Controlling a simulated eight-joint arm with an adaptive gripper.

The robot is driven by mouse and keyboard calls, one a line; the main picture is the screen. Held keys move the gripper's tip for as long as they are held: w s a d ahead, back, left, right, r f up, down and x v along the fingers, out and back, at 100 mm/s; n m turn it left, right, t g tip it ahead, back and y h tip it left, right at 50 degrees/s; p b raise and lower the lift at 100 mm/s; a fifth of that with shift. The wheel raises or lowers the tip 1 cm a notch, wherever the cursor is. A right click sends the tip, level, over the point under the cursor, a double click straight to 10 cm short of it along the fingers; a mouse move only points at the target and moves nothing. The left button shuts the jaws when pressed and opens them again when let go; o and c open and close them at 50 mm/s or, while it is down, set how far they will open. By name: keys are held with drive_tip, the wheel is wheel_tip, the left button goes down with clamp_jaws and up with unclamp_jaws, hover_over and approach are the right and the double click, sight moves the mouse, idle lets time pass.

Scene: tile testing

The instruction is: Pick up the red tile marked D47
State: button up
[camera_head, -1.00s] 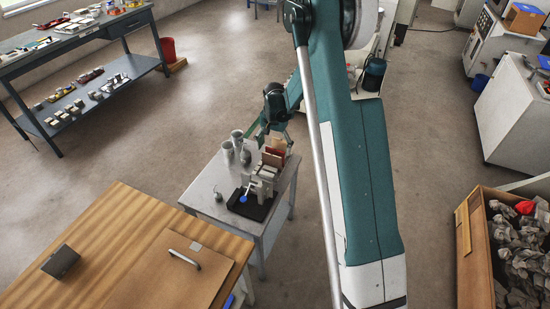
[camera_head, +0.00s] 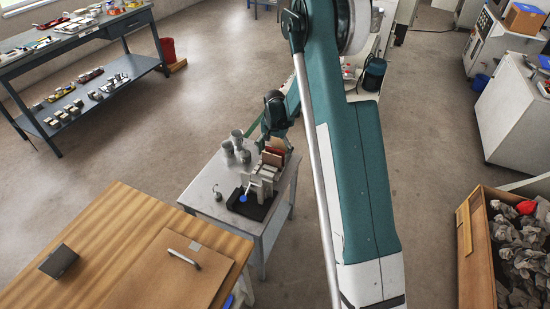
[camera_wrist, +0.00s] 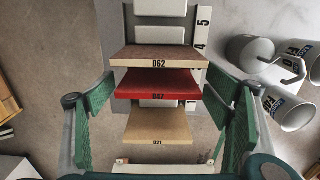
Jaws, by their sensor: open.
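A red tile (camera_wrist: 158,82) stands in the middle of a row in the wrist view; its label is too small to read surely. A brown tile (camera_wrist: 160,54) marked like 062 is on one side, and a tan tile (camera_wrist: 158,124) marked like 021 on the other. My gripper (camera_wrist: 162,92) is open, its green-padded fingers left and right of the row; I see no contact with the red tile. In the head view my gripper (camera_head: 277,136) is over the tile holder, and the red tile (camera_head: 272,159) shows just below it.
The tiles stand in a pale holder (camera_head: 266,177) on a small grey table (camera_head: 206,190). Several grey mugs (camera_head: 237,143) stand left of it, close to my right finger in the wrist view. A blue-knobbed device (camera_head: 243,199) is in front. A wooden bench (camera_head: 110,225) is at the lower left.

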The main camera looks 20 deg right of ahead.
drive_tip(key=shift+f+b, duration=0.5)
drive_tip(key=shift+f, duration=1.4)
drive_tip(key=c, duration=1.1)
drive_tip(key=shift+o, duration=0.2)
drive_tip(key=shift+r, duration=0.1)
wheel_tip(320, 180, up, 18)
drive_tip(key=p, duration=0.3)
drive_tip(key=shift+p, duration=0.35)
